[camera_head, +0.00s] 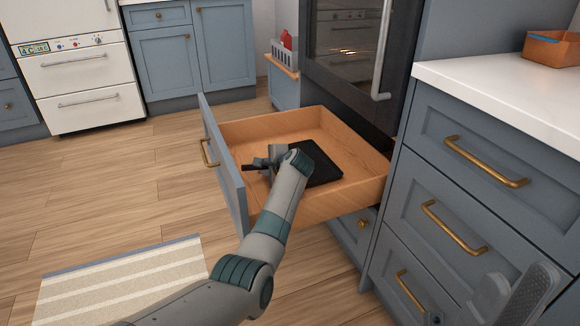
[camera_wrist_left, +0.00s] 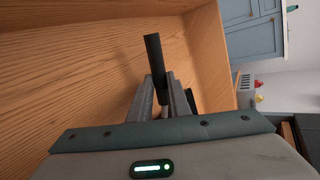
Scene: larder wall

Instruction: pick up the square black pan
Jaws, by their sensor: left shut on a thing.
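The square black pan (camera_head: 322,165) is in the open wooden drawer, partly hidden behind my left wrist. Whether its base touches the drawer floor, I cannot tell. In the left wrist view its black handle (camera_wrist_left: 154,55) stands between the two fingers of my left gripper (camera_wrist_left: 166,92), which is shut on it. In the head view my left gripper (camera_head: 262,163) is inside the drawer, left of the pan, and is small and partly hidden by my arm. My right gripper (camera_head: 516,284) is at the lower right corner, empty, with its fingers apart.
The drawer (camera_head: 240,128) is pulled out, with its blue front (camera_head: 225,165) at the left. A white counter (camera_head: 500,90) over closed drawers stands at the right, with an orange container (camera_head: 552,48) on it. A striped rug (camera_head: 120,280) lies on the open floor.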

